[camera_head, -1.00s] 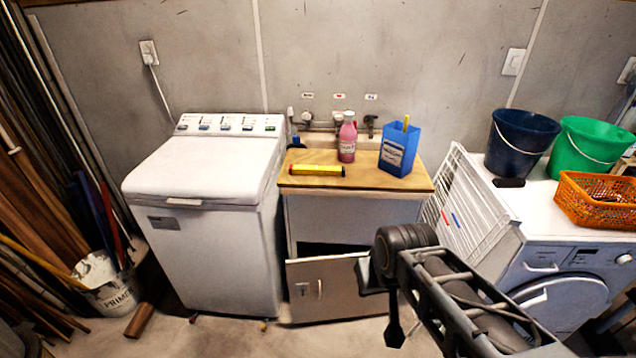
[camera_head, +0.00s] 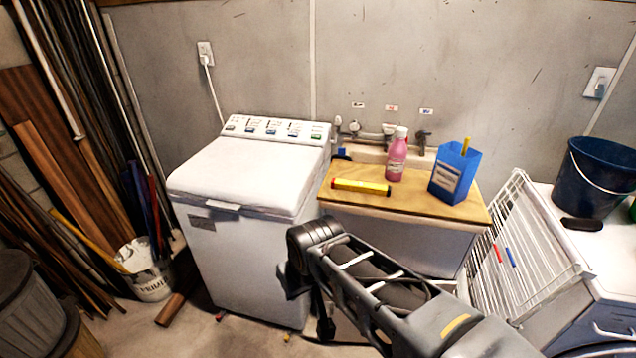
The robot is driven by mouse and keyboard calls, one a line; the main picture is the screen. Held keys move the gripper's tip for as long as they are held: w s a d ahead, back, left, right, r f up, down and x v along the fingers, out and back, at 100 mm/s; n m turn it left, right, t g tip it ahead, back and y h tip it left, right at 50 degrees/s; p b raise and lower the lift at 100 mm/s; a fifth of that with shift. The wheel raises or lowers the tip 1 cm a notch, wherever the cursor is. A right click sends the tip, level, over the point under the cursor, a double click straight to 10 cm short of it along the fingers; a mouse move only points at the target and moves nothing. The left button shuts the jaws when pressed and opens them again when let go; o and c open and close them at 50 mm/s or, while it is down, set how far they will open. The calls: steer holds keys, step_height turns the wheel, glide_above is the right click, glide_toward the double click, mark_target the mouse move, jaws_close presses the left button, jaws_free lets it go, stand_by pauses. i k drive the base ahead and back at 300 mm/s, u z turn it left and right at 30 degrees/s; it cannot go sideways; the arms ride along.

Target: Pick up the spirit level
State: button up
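The spirit level (camera_head: 361,187) is a short yellow bar with dark and red ends. It lies flat on the wooden board (camera_head: 440,206) over the sink cabinet, near the board's left front edge. My arm reaches up from the bottom right, in front of the cabinet. My gripper (camera_head: 322,328) hangs dark and low at the arm's end, apart from the level and below it in the picture. Its fingers are too unclear to tell open from shut.
A pink bottle (camera_head: 397,158) and a blue box (camera_head: 454,172) stand behind and right of the level. A white washer (camera_head: 245,175) stands left. A white rack (camera_head: 525,240) leans at the right, beside another machine with a dark blue bucket (camera_head: 597,180). A primer bucket (camera_head: 147,275) stands at left.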

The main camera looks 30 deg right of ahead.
mark_target(341, 184)
steer(key=u, duration=0.15)
steer(key=i, duration=1)
steer(key=z, duration=0.25)
